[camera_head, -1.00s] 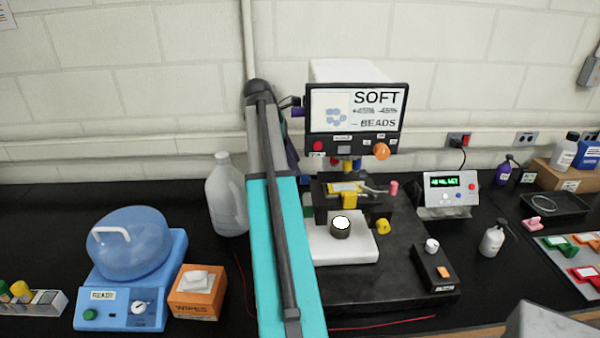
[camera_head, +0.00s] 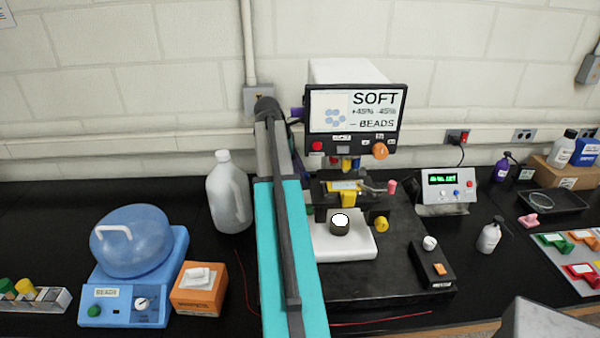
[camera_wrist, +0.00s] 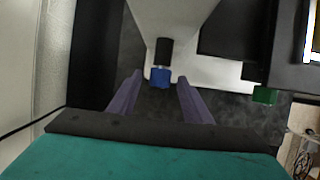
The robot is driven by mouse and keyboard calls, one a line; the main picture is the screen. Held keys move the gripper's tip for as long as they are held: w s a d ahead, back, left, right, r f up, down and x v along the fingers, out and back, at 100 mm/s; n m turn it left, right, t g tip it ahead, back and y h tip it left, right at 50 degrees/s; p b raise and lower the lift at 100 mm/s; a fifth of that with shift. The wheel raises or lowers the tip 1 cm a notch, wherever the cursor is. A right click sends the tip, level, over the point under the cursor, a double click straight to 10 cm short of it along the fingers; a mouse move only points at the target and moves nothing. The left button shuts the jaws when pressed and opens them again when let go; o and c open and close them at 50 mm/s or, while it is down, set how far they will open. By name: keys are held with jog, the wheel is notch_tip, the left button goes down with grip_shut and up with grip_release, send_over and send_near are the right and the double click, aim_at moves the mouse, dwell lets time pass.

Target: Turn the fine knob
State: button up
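The microscope (camera_head: 356,75) stands on a black base, with a lit screen (camera_head: 354,111) reading "SOFT" and "BEADS". In the wrist view a blue knob (camera_wrist: 160,78) sits on the end of a black cylinder (camera_wrist: 163,52) on the white body. I cannot read a label that marks it as the fine knob. My gripper (camera_wrist: 159,82) is open, its two purple fingers on either side of the blue knob, with a visible gap at each side. In the head view my arm hides the blue knob and most of my gripper. A yellow knob (camera_head: 381,224) shows at the microscope's right.
A green knob (camera_wrist: 265,95) is right of my fingers in the wrist view. A translucent jug (camera_head: 229,192) stands left of my arm. A control box (camera_head: 434,275) and a lit display unit (camera_head: 446,190) stand to the right.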

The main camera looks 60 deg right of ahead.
jog(key=c, duration=1)
jog(key=shift+s+a+f+h+b, duration=0.1)
jog(key=shift+a+h+b, duration=0.05)
jog(key=shift+h+b, duration=0.2)
jog(key=shift+s+a+f+t+h+b, duration=0.1)
jog(key=shift+t+h+b, duration=0.15)
jog(key=shift+t+b, duration=0.15)
jog(key=h+b, duration=0.1)
jog(key=m+t+h+b, duration=0.1)
jog(key=shift+s+a+f+b, duration=0.15)
jog(key=shift+a+f+b, duration=0.1)
jog(key=shift+b, duration=0.15)
jog(key=t+h+b, duration=0.1)
jog(key=h+b, duration=0.1)
jog(key=b, duration=0.1)
jog(key=m+t+h+b, duration=0.1)
jog(key=h+b, duration=0.1)
jog(key=shift+s+a+f+t+b, duration=0.1)
jog(key=shift+s+a+t+b, duration=0.05)
jog(key=shift+t+b, duration=0.2)
